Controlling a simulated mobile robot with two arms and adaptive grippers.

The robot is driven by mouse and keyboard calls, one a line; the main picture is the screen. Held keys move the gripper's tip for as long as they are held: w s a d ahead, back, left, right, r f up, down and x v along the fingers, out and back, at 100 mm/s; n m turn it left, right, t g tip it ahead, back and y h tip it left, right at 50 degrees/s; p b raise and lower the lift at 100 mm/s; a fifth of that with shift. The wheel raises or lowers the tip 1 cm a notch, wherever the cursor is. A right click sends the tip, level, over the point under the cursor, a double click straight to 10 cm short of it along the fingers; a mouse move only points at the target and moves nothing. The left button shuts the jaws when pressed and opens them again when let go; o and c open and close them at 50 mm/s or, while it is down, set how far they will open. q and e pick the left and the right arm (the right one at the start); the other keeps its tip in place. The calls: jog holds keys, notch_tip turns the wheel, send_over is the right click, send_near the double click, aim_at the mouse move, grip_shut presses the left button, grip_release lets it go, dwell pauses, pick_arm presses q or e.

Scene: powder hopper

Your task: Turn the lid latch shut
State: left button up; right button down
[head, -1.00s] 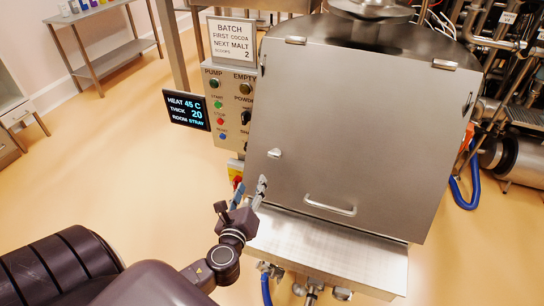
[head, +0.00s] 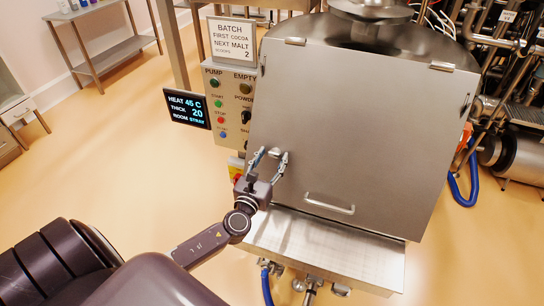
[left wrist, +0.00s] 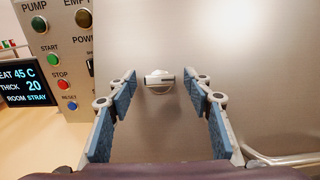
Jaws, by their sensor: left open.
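The lid latch (left wrist: 159,80) is a small light metal knob with a bar on the steel lid. In the left wrist view its bar lies about level, and it sits ahead of and between my open fingers. It also shows in the head view (head: 274,152), partly behind the fingertips. The lid (head: 355,125) is a large flat steel panel, closed against the hopper, with a bar handle (head: 330,204) near its lower edge. My left gripper (head: 269,158) is open and empty in front of the latch, its two blue-padded fingers (left wrist: 158,85) either side of it. My right gripper is out of view.
A control panel (head: 232,125) with buttons stands just left of the lid, with a dark display (head: 187,109) and a batch sign (head: 231,40). A steel ledge (head: 330,250) juts out below the lid. Open floor lies to the left.

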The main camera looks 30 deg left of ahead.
pick_arm(q)
jog(key=shift+w, duration=0.2)
jog(key=c, duration=1.1)
